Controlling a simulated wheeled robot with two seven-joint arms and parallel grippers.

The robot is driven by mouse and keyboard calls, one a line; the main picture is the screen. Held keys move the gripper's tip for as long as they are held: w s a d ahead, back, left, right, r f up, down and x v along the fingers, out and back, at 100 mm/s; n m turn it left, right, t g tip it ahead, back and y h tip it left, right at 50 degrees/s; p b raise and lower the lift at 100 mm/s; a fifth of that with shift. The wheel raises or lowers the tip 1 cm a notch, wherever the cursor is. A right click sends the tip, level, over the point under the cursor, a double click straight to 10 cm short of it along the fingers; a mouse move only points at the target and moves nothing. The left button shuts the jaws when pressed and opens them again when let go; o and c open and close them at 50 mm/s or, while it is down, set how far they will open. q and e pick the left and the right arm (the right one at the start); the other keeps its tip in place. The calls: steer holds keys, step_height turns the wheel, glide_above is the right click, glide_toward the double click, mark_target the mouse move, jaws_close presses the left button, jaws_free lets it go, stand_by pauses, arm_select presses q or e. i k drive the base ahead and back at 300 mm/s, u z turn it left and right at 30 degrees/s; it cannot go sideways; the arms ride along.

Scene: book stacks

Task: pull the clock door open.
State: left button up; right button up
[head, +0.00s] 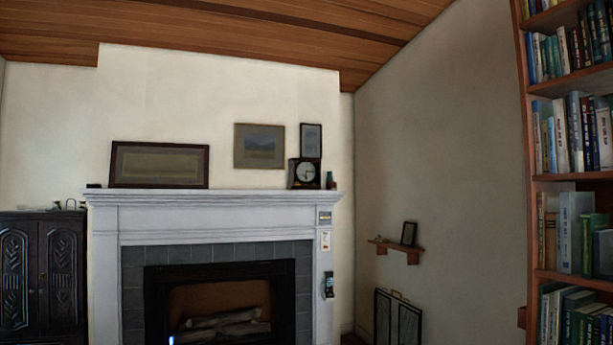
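A small dark clock (305,173) with a round pale face stands near the right end of the white mantel (215,197). It is far off and small in the head view. I cannot tell whether its door is open or shut. Neither of my grippers shows in the head view.
A fireplace (218,308) with logs is below the mantel. A dark carved cabinet (42,275) stands at left. A bookcase (535,180) full of books is near at right. A small wall shelf (397,250) and a dark folding screen (398,318) are at the right wall.

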mark_target(293, 162)
steer(key=u, duration=0.05)
steer(key=i, duration=4.85)
steer(key=u, duration=0.8)
steer(key=i, duration=0.85)
steer(key=z, duration=0.3)
